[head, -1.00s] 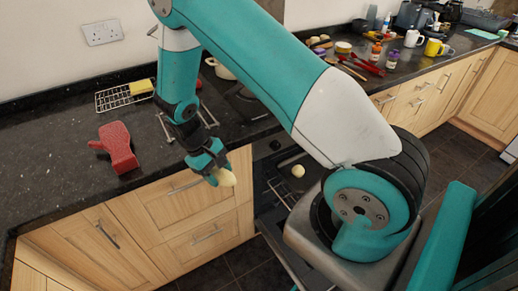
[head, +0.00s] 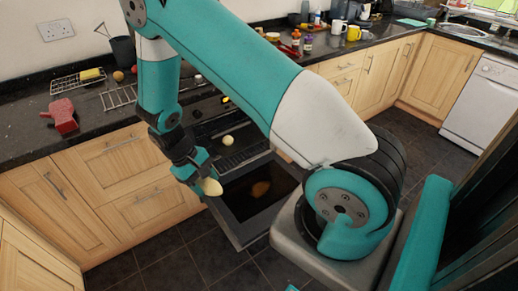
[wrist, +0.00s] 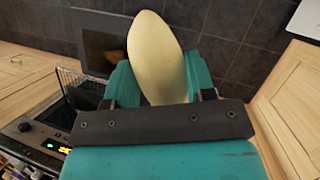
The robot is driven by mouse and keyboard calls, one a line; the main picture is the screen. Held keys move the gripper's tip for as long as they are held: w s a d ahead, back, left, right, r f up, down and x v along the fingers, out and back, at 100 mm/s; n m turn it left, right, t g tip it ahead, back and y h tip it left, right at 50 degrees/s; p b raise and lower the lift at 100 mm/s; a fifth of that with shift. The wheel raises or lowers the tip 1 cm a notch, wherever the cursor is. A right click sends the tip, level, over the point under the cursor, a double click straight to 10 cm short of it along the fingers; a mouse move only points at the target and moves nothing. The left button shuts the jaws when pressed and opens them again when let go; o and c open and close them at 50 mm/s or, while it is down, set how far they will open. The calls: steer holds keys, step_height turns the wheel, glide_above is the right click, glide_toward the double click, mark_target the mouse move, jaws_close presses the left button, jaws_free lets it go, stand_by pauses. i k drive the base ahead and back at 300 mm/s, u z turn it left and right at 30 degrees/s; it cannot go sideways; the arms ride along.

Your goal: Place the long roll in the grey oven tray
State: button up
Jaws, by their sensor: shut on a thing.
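The long roll (head: 212,187) is pale yellow and smooth. My gripper (head: 203,179) is shut on it, and the roll sticks out beyond the fingers. In the wrist view the roll (wrist: 155,55) stands between the two teal fingers of my gripper (wrist: 158,82). In the head view it is held in the air in front of the drawers, left of the open oven door (head: 240,212). A dark grey tray or rack (head: 238,157) shows in the oven opening, with a round pale bun (head: 228,140) on or above it. My arm hides part of the oven.
The oven door is folded down, and a brown patch shows on its glass. A red object (head: 62,115) and a wire rack (head: 75,82) with a yellow sponge lie on the dark worktop (head: 25,130). The floor (head: 150,265) in front is clear.

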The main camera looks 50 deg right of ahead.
mark_target(254, 133)
steer(key=k, duration=0.4)
steer(key=z, duration=1.4)
steer(key=i, duration=1.85)
steer(key=u, duration=1.8)
